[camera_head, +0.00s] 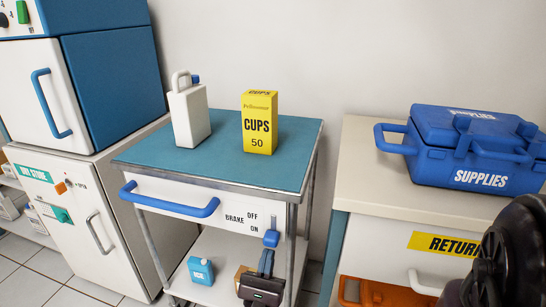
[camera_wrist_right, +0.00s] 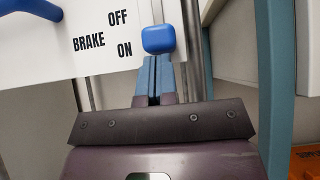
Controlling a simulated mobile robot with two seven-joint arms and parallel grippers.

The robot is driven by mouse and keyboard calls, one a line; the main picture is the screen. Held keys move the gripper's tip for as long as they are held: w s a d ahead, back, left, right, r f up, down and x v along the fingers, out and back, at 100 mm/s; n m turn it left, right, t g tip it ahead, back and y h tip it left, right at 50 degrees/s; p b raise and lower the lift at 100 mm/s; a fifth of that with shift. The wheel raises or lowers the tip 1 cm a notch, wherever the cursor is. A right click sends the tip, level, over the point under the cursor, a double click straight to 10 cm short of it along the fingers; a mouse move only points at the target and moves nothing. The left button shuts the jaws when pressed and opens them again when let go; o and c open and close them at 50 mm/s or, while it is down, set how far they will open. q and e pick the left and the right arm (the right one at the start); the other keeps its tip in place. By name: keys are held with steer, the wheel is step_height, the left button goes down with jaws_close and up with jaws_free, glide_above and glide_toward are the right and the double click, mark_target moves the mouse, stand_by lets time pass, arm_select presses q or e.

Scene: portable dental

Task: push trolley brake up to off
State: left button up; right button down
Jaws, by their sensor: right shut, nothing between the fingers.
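The trolley brake is a blue knob (camera_head: 271,238) on the right end of the trolley's white front panel, beside the word ON, with OFF printed above. In the right wrist view the knob (camera_wrist_right: 158,39) sits at about the height of ON, with a grey upright slot or rail showing above it. My right gripper (camera_head: 266,255) is just below the knob, fingers pointing up, shut and empty. In the wrist view its blue fingertips (camera_wrist_right: 154,60) reach the knob's lower edge; I cannot tell if they touch. My left gripper is not in view.
The trolley (camera_head: 225,160) carries a white bottle (camera_head: 189,113) and a yellow cups box (camera_head: 260,122). Its blue handle (camera_head: 170,205) sticks out left of the brake. A blue ice box (camera_head: 201,271) is on the lower shelf. A counter (camera_head: 385,185) with a supplies case (camera_head: 470,150) stands right.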

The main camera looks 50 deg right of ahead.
mark_target(267, 244)
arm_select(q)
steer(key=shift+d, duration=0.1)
arm_select(e)
steer(key=shift+r, duration=0.2)
steer(key=shift+w+r+p, duration=0.1)
steer(key=shift+r+p, duration=0.2)
steer(key=shift+p, duration=0.05)
step_height(267, 244, up, 4)
steer(key=p, duration=0.2)
steer(key=shift+p, duration=0.3)
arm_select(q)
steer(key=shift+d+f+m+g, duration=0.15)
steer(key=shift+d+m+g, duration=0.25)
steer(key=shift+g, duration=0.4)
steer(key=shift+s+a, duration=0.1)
arm_select(e)
steer(key=shift+f, duration=0.1)
